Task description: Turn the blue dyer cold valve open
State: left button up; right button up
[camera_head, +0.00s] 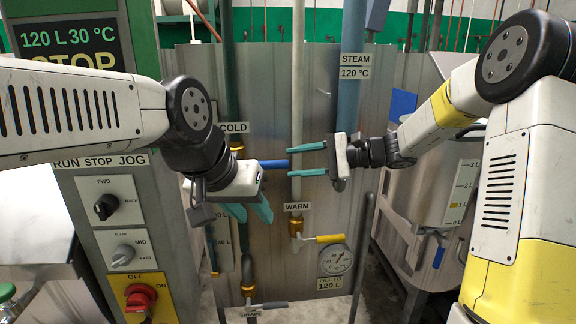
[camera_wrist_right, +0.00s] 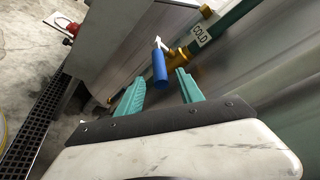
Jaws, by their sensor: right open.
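The blue cold valve handle (camera_head: 274,163) lies level in the head view, by the brass fitting under the COLD label (camera_head: 234,127). My right gripper (camera_head: 291,160) is open just right of the handle, with one teal finger above its line and one below. In the right wrist view the blue handle (camera_wrist_right: 160,68) shows between and slightly beyond the open fingertips (camera_wrist_right: 160,78), with no clear contact; the brass valve body (camera_wrist_right: 180,57) is behind it. My left gripper (camera_head: 253,212) hangs lower, pointing down, its teal fingers apart and empty; it hides part of the cold pipe.
The yellow WARM valve handle (camera_head: 330,239) and a round gauge (camera_head: 336,259) are below right. A dark DRAIN handle (camera_head: 270,305) is at the bottom. The control panel (camera_head: 122,220) with knobs stands left. A steel tank (camera_head: 440,190) stands right. The steam pipe (camera_head: 349,80) runs above my right gripper.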

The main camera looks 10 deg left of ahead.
aim_at(273, 165)
jog(key=x, duration=0.7)
jog(key=shift+s, duration=0.1)
grip_shut()
dwell(1.2)
